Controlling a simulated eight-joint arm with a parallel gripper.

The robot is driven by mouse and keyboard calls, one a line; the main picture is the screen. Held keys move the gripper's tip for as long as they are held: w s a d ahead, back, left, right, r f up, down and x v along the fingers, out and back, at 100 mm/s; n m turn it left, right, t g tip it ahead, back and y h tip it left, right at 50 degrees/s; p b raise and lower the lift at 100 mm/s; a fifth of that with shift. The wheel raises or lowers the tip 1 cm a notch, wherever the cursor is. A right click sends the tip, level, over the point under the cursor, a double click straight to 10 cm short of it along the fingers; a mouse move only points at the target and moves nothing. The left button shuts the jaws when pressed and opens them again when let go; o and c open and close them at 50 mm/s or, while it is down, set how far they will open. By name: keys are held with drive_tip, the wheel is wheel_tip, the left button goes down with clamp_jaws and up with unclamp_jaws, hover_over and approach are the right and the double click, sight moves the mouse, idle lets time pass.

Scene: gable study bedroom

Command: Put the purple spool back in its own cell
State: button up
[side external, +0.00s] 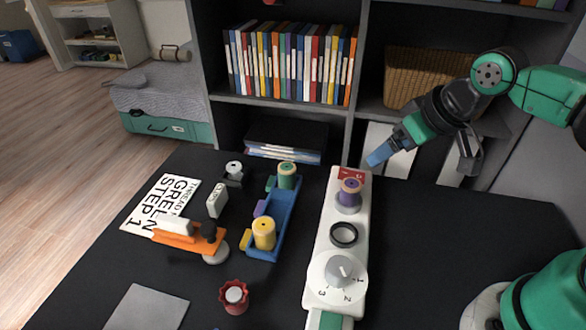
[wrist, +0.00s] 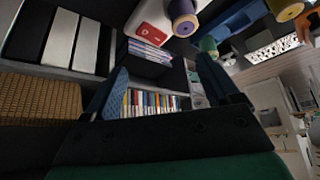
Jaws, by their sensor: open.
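The purple spool (side external: 350,188), with tan ends, stands upright on the white machine (side external: 322,240), near its far red-labelled end. It also shows at the top of the wrist view (wrist: 183,20). A blue rack (side external: 285,215) to its left holds a green spool (side external: 287,174) at the far end and a yellow spool (side external: 264,233) at the near end. The middle cell, beside a purple tab (side external: 260,208), holds no spool. My gripper (side external: 378,156) is open and empty, above and to the right of the purple spool, apart from it.
The white machine also carries a black ring (side external: 343,235) and a numbered dial (side external: 338,272). An orange device (side external: 190,236), a printed sheet (side external: 160,203) and a red knobbed piece (side external: 234,296) lie left. A bookshelf (side external: 280,105) stands behind.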

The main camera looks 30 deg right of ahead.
sight(352, 183)
drive_tip(key=w+a+f+g, duration=0.1)
drive_tip(key=g, duration=0.1)
drive_tip(key=w+a+f+n+g, duration=0.1)
drive_tip(key=w+a, duration=0.1)
drive_tip(key=shift+f+n+g, duration=0.3)
drive_tip(key=shift+f+g, duration=0.05)
drive_tip(key=shift+g, duration=0.05)
drive_tip(key=shift+w+a+f+g, duration=0.2)
drive_tip(key=shift+a+f+g, duration=0.05)
drive_tip(key=shift+f+g, duration=0.3)
drive_tip(key=shift+w+f, duration=0.2)
drive_tip(key=shift+f, duration=1.2)
drive_tip(key=shift+w+f, duration=0.15)
drive_tip(key=shift+f, duration=1.25)
clamp_jaws()
drive_tip(key=shift+r, duration=0.15)
